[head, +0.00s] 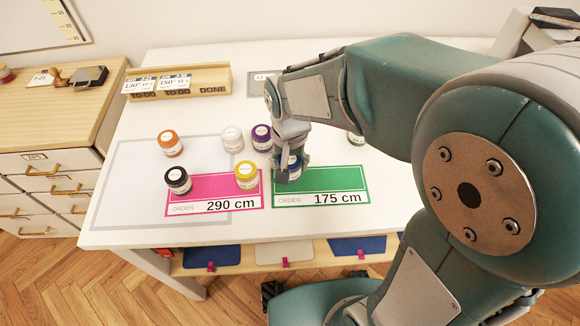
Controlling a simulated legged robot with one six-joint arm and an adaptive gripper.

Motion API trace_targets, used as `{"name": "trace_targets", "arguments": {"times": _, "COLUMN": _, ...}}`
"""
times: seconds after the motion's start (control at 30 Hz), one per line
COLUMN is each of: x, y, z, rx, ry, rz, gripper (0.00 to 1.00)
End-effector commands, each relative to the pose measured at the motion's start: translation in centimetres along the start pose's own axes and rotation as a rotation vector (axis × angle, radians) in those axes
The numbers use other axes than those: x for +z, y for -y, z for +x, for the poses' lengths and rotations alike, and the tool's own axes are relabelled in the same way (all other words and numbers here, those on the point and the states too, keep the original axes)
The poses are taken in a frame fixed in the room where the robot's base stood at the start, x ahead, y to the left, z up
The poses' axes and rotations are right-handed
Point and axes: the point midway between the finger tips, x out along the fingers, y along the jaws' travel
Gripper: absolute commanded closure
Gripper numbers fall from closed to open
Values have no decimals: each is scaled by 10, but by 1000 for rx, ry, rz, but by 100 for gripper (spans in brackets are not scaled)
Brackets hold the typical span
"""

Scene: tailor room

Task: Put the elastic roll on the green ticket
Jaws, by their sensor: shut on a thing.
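The green ticket (335,182), marked 175 cm, lies on the white table right of the pink ticket. My gripper (286,172) points down at the green ticket's left end and is shut on a blue roll (295,163). The gripper hides most of that roll, and I cannot tell whether it touches the ticket. A yellow roll (246,175) and a black roll (178,180) stand on the pink ticket (210,187), marked 290 cm. Orange (170,144), white (232,139) and purple (261,137) rolls stand behind.
Another roll (356,138) is partly hidden behind my arm. A wooden rack (190,88) with small cards stands at the back left. A drawer cabinet (45,165) is at the left. The table's front edge (180,236) is close to the tickets. The green ticket's right part is bare.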

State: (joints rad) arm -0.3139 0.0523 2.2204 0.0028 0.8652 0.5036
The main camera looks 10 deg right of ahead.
Motion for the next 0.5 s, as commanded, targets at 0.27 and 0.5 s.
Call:
{"name": "trace_targets", "arguments": {"times": 0.27, "x": -19, "y": 1, "z": 24, "rx": 1, "ry": 2, "rz": 0, "gripper": 73}}
{"name": "trace_targets", "arguments": {"times": 0.5, "x": -19, "y": -2, "z": 52, "rx": -2, "ry": 2, "rz": 0, "gripper": 73}}
